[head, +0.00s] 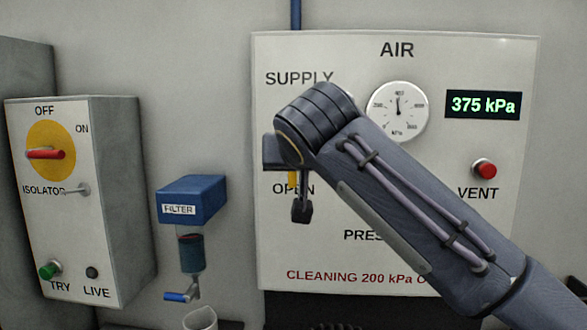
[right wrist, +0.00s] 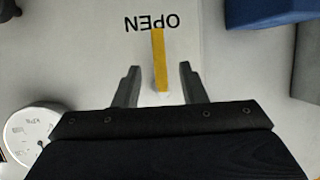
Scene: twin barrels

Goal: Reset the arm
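My right arm comes in from the right in the head view. Its gripper (head: 301,207) is in front of the AIR panel (head: 480,230), by the word OPEN. In the right wrist view the right gripper (right wrist: 158,70) is open. Its two fingers stand on either side of the yellow supply handle (right wrist: 158,46), with gaps on both sides. Whether they are level with the handle in depth I cannot tell. In the head view only a bit of the yellow handle (head: 292,180) shows; my wrist hides the rest. My left gripper is not in view.
The isolator box (head: 125,200) is at left with a red handle (head: 45,154) at its dial. A blue filter (head: 192,200) hangs between box and panel, above a cup (head: 200,319). The gauge (head: 399,112), the 375 kPa display (head: 483,104) and red VENT button (head: 484,170) are at right.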

